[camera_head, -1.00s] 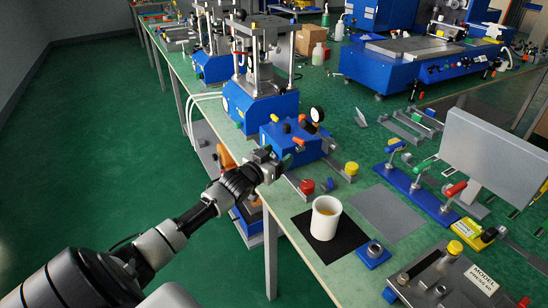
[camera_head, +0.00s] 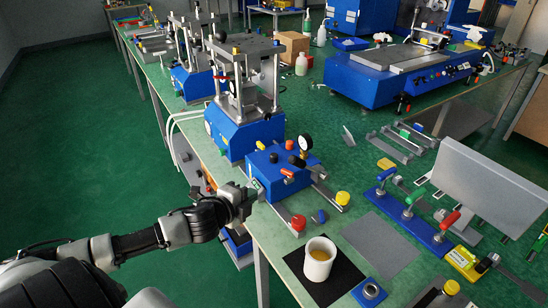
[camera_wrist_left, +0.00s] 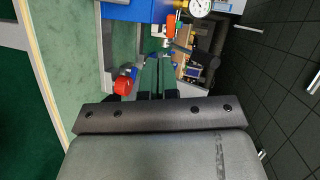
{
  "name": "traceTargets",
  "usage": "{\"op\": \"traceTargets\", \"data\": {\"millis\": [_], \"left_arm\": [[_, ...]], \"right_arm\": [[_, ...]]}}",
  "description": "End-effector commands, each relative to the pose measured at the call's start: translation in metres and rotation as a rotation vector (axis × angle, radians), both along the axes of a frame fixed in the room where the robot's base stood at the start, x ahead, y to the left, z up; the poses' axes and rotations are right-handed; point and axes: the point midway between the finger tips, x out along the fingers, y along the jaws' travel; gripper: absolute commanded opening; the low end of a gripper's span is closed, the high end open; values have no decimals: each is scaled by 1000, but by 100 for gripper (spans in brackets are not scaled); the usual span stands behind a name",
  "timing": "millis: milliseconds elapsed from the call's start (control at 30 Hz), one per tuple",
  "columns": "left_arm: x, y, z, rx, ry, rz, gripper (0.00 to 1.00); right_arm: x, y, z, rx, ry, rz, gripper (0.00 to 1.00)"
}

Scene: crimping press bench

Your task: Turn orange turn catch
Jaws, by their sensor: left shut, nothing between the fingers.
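The orange turn catch (camera_head: 289,173) looks like a small orange lever on the front of the blue box with the gauge. In the left wrist view an orange-red lever (camera_wrist_left: 170,27) stands beyond the fingertips, near the blue box's edge, and appears to be the same part. My left gripper (camera_head: 256,190) is at the table's left edge, left of and in front of the blue box, apart from the lever. Its two dark fingers (camera_wrist_left: 160,78) are together with nothing between them. I cannot tell the catch's exact angle. My right gripper is not in view.
The blue box (camera_head: 268,166) carries a pressure gauge (camera_head: 305,142). A red button (camera_head: 298,223), a yellow button (camera_head: 342,199) and a white cup (camera_head: 319,260) stand nearby. A tall press (camera_head: 240,135) stands behind. Green floor is open to the left.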

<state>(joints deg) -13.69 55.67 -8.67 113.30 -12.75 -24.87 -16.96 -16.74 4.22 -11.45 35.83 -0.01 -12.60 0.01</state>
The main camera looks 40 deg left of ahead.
Motion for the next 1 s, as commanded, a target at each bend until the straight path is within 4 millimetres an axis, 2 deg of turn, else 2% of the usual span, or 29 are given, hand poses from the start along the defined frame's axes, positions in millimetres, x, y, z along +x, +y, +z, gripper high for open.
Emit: {"op": "traceTargets", "data": {"millis": [33, 133, 267, 400, 500, 800, 1000], "left_arm": [[-5, -3, 4, 63, 7, -20, 0], [-5, -5, 2, 107, 6, -30, 0], [8, -4, -1, 104, 3, -27, 0], [27, -4, -7, 100, 4, -25, 0], [43, -5, -11, 100, 2, -26, 0], [94, -6, -26, 98, 2, -26, 0], [118, -6, -27, 98, 5, -26, 0]], "right_arm": [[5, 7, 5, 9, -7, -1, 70], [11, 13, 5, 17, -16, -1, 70], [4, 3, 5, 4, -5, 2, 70], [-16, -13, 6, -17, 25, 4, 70], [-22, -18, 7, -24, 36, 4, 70], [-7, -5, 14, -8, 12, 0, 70], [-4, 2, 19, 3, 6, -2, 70]]}}
